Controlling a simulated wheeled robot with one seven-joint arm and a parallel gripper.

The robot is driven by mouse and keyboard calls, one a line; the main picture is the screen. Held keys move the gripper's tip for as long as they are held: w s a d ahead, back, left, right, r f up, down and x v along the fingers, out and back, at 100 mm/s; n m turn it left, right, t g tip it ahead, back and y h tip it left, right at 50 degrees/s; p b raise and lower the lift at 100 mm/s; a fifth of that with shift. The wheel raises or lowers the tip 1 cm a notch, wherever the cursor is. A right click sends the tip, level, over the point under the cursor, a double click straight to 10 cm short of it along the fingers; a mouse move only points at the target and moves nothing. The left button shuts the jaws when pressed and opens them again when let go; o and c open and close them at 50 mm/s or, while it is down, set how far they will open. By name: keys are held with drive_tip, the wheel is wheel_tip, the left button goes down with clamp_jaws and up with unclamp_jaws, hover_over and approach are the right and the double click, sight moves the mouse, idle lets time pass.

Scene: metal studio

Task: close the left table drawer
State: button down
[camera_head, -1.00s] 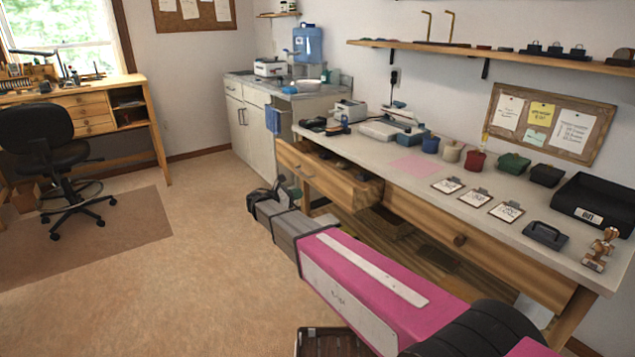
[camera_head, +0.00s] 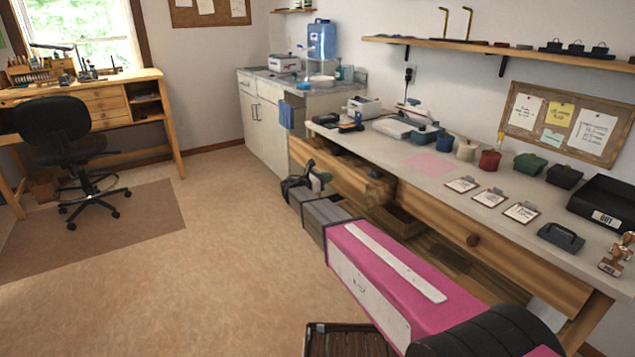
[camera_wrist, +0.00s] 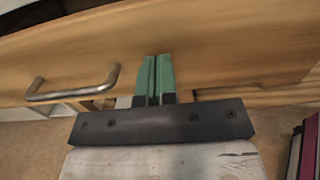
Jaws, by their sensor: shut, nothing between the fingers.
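The left table drawer (camera_head: 335,172) is a light wooden drawer at the far end of the long workbench (camera_head: 440,180). It stands partly open, with a few dark items showing inside. In the wrist view its wooden front (camera_wrist: 220,50) fills the upper part, with a metal bar handle (camera_wrist: 75,92) to the left of my fingers. My gripper (camera_head: 322,178) is at the drawer front, and its green fingertips (camera_wrist: 158,72) are shut together and empty. They point at the front, to the right of the handle. I cannot tell whether they touch it.
Pots, clipboards and trays stand on the bench top. A black chair (camera_head: 70,150) stands on a mat at left. The floor between is clear.

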drive_tip(key=shift+w+d, duration=0.4)
drive_tip(key=shift+d, duration=0.2)
drive_tip(key=x, duration=1.5)
drive_tip(key=shift+w+d, duration=0.25)
drive_tip(key=shift+w, duration=0.05)
drive_tip(key=shift+d, duration=0.1)
